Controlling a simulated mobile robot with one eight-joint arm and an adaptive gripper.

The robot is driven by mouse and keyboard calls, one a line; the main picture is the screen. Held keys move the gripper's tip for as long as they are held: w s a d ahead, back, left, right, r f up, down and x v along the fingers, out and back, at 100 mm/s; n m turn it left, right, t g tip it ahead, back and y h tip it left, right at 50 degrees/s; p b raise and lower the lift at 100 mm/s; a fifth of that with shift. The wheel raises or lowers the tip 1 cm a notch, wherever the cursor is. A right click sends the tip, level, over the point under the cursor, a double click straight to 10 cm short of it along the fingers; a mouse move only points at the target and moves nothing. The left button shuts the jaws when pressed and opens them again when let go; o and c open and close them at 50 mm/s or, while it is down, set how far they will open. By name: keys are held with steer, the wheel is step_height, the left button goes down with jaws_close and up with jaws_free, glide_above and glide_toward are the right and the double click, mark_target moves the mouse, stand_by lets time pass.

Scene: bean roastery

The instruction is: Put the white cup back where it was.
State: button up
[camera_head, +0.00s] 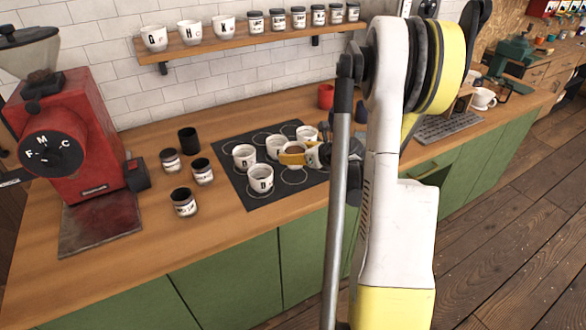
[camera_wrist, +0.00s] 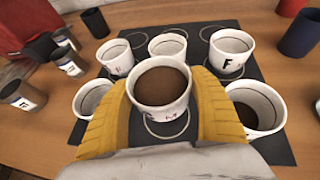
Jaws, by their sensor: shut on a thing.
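My gripper (camera_head: 300,156) is shut on a white cup (camera_head: 295,149) over the dark mat (camera_head: 243,190). In the wrist view, my yellow fingers (camera_wrist: 160,100) press both sides of the white cup (camera_wrist: 160,108), which is upright and full of something brown. A bare ring on the mat (camera_wrist: 168,132) shows just below and in front of it. I cannot tell whether the cup touches the mat. Three white cups stand behind it: left (camera_wrist: 115,60), middle (camera_wrist: 168,48) and right, marked F (camera_wrist: 232,66). Others stand at front left (camera_wrist: 92,97) and front right (camera_wrist: 262,120), the latter with dark contents.
Several labelled jars (camera_head: 184,203) and a black cup (camera_head: 188,141) stand left of the mat, before a red grinder (camera_head: 95,140). A red cup (camera_head: 325,96) stands behind it. A wall shelf (camera_head: 240,44) holds cups and jars. The counter's front left (camera_head: 120,270) is clear.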

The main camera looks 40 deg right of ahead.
steer(key=shift+a+f, duration=0.3)
steer(key=shift+f, duration=0.15)
steer(key=shift+f+b, duration=0.85)
steer(key=shift+f, duration=0.85)
steer(key=shift+f, duration=0.15)
steer(key=o, duration=1.4)
steer(key=shift+o, duration=0.2)
